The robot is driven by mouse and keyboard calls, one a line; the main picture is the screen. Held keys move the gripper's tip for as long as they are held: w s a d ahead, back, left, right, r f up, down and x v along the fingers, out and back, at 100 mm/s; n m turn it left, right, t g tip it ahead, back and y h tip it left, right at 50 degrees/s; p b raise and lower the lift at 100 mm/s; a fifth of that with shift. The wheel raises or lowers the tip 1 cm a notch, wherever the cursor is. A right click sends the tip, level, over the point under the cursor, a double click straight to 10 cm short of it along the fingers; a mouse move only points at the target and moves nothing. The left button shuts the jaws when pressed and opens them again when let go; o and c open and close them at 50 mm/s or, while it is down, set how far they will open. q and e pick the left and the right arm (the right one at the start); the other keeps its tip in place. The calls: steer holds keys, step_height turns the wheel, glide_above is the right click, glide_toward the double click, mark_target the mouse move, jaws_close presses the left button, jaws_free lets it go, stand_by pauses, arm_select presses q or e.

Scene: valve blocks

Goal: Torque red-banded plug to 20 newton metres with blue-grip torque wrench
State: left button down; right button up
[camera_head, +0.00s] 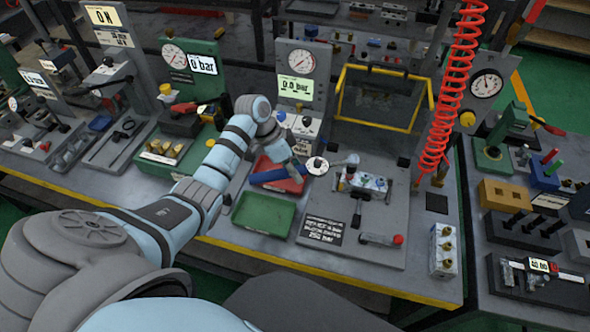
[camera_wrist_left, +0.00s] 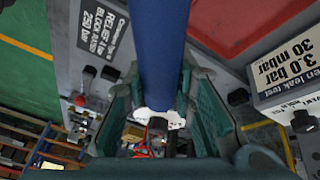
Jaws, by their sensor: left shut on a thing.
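My left gripper (camera_head: 297,168) is shut on the blue grip of the torque wrench (camera_head: 268,176). In the wrist view the blue grip (camera_wrist_left: 158,50) runs between the two green-grey fingers of the left gripper (camera_wrist_left: 160,105). The wrench lies roughly level above the red tray, its round pale dial and head end pointing right, close to the valve block (camera_head: 366,184). The block carries small red and blue details; I cannot tell which is the red-banded plug. Whether the head touches the block is unclear. My right gripper is not in view.
A red tray (camera_head: 277,184) lies below the wrench, with a green tray (camera_head: 263,214) in front. A black label plate (camera_head: 322,231) and a red-ended lever (camera_head: 381,240) lie on the grey plate. A coiled red hose (camera_head: 457,90) hangs at the right. A yellow-framed guard (camera_head: 380,124) stands behind.

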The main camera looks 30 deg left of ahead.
arm_select(q)
steer(key=shift+r, duration=0.1)
steer(key=shift+p, duration=0.35)
steer(key=shift+f+b, duration=0.9)
steer(key=shift+f, duration=0.45)
steer(key=w+a+m+b, duration=0.1)
steer(key=w+m+b, duration=0.1)
steer(key=b, duration=0.2)
steer(key=shift+a+g+b, duration=0.3)
stand_by(0.7)
